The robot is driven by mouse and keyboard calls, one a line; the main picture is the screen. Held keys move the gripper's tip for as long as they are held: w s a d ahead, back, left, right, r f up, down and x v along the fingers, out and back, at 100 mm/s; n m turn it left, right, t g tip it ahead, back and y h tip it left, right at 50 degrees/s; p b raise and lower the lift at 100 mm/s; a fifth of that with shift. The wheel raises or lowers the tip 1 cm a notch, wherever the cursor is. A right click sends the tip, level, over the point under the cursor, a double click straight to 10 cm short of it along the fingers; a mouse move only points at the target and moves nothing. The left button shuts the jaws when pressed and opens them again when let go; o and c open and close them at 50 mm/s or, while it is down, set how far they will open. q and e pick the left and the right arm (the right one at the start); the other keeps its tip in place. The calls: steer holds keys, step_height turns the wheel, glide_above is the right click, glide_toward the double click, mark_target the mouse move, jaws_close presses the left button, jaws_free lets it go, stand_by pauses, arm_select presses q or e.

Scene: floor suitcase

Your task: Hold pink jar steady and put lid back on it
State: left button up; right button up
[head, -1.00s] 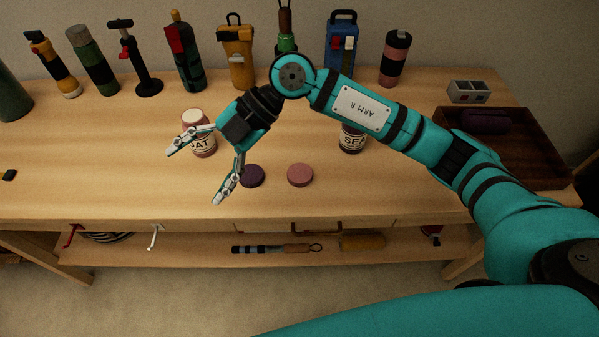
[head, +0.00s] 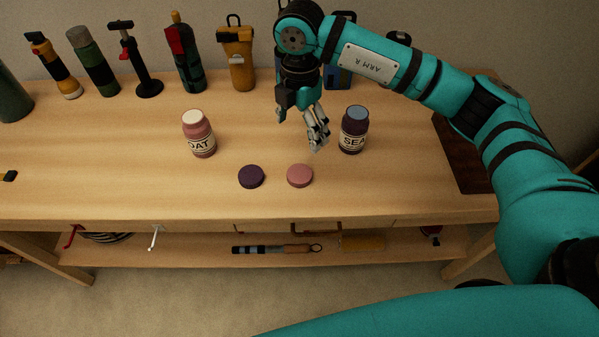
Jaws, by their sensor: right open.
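The pink jar (head: 199,134), labelled "OAT", stands upright and open on the bench, with pale contents at its mouth. A pink lid (head: 300,175) lies flat near the bench's front, to the right of the purple lid (head: 251,176). The dark purple jar (head: 353,130), labelled "SEA", stands upright without a lid on the right. My right gripper (head: 301,134) is open and empty, pointing down between the two jars, above and behind the pink lid. It touches neither jar. My left gripper is not in view.
Several flashlights, a pump and cases stand along the back of the wooden bench (head: 110,170). A dark tray (head: 462,160) is at the right, partly hidden by my right arm. A lower shelf (head: 200,247) holds tools. The bench's left middle is clear.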

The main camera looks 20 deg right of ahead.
steer(key=p, duration=0.1)
glide_above(299, 173)
step_height(299, 173, down, 10)
steer(key=shift+w+d+r, duration=0.1)
steer(key=shift+d+r, duration=0.05)
steer(key=shift+r, duration=0.05)
steer(key=shift+f, duration=0.1)
step_height(299, 173, down, 5)
steer(key=shift+p, duration=0.55)
steer(key=shift+s, duration=0.2)
steer(key=c, duration=0.9)
